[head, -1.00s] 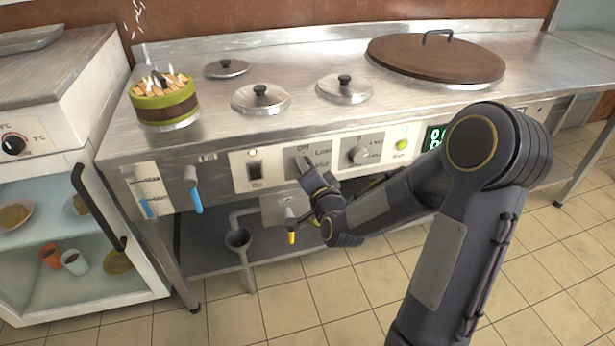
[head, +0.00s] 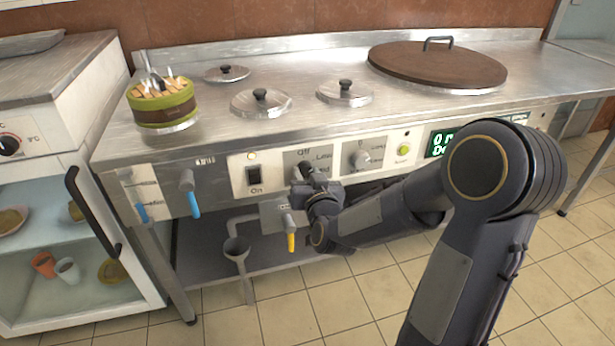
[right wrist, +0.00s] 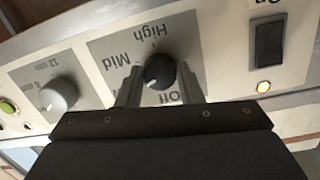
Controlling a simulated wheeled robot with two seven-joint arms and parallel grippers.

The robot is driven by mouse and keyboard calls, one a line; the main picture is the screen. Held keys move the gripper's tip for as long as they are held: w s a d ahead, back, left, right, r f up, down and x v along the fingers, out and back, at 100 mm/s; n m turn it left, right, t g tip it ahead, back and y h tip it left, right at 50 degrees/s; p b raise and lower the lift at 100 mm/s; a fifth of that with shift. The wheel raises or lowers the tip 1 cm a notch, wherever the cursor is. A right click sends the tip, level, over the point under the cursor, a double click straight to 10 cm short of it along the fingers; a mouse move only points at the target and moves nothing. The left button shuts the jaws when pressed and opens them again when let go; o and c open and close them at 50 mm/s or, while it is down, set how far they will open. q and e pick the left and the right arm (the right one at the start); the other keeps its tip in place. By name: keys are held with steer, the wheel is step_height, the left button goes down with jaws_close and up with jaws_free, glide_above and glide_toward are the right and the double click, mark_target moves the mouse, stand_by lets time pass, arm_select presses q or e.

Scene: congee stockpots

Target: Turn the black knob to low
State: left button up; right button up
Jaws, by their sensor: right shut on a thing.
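The black knob (right wrist: 160,72) sits on a grey plate (right wrist: 150,60) marked High, Mid and Off in the right wrist view, where the lettering appears upside down. A small pale mark on its rim points to the lower left of that picture, below the word Mid. My right gripper (right wrist: 160,86) is shut on the knob, one finger on each side. In the head view my right gripper (head: 306,174) is at the front panel and mostly hides the knob. The words Off and Low show above it. My left gripper is not in view.
Beside the knob are a black rocker switch (head: 254,180), a grey knob (head: 361,158) and a green button (head: 403,149). Blue-handled (head: 193,204) and yellow-handled (head: 291,241) taps hang below. Pot lids (head: 261,102) and a green container (head: 163,104) are on the counter.

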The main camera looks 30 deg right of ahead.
steer(key=shift+f+n, duration=0.1)
steer(key=shift+n, duration=0.4)
steer(key=o, duration=1)
steer(key=shift+p+v, duration=0.8)
steer(key=shift+v, duration=3.15)
